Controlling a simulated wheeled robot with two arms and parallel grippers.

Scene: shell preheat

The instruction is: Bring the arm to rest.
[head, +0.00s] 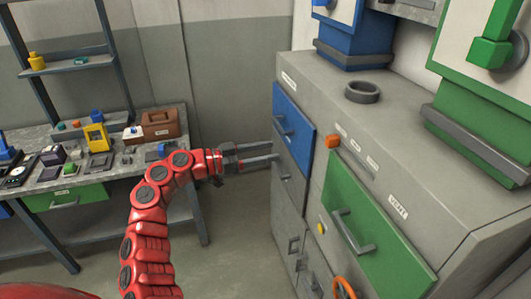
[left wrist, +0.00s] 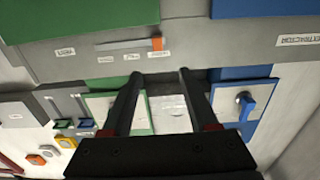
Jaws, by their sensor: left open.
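My red left arm reaches across the middle of the head view. Its left gripper (head: 275,154) is open, with two dark parallel fingers pointing right. The fingertips are close to the blue door (head: 293,122) and its grey handle (head: 280,126) on the grey cabinet (head: 283,195); I cannot tell whether they touch. In the left wrist view the two fingers of the left gripper (left wrist: 164,74) stand apart with nothing held between them. My right gripper is not in view.
A green door (head: 360,222) with a grey handle is on the cabinet's front. An orange lever (head: 344,288) is low on it. A dark ring (head: 363,91) lies on top. A workbench (head: 118,168) with tools and a brown toolbox (head: 160,126) stands at left. Floor between is clear.

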